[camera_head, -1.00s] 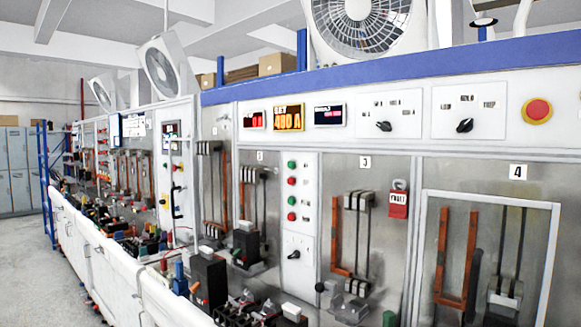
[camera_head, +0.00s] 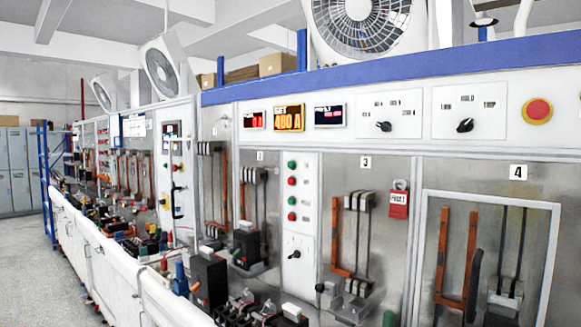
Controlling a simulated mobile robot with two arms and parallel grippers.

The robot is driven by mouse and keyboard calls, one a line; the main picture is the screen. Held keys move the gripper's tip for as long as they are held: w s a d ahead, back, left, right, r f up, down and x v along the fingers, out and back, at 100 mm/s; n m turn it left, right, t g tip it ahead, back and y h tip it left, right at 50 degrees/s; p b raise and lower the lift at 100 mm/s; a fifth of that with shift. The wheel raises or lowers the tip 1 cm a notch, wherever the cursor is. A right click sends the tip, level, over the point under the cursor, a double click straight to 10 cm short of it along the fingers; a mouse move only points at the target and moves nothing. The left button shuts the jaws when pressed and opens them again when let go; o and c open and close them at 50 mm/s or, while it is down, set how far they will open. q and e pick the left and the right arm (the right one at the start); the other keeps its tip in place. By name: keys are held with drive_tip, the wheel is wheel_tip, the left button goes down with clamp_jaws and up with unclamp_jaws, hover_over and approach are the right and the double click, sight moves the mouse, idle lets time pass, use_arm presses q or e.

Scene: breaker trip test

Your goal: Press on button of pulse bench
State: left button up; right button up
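The pulse bench (camera_head: 340,224) is a long grey and white panel that runs from the near right to the far left. Its narrow white button strip (camera_head: 302,261) carries an upper green button (camera_head: 292,164), a red button (camera_head: 292,181) below it, then a lower green button (camera_head: 292,200) and another red button (camera_head: 292,216). A dark rotary switch (camera_head: 294,254) sits under them. I cannot read which button is the on button. An amber display (camera_head: 289,117) above the strip reads 400 A. Neither of my grippers is in view.
A red emergency stop (camera_head: 538,111) on a yellow ring is at upper right. Two dark selector knobs (camera_head: 384,126) (camera_head: 465,125) are left of it. A red tag (camera_head: 399,204) hangs near station 3. Black breakers (camera_head: 208,279) stand along the bench's front. Open floor (camera_head: 32,275) is at left.

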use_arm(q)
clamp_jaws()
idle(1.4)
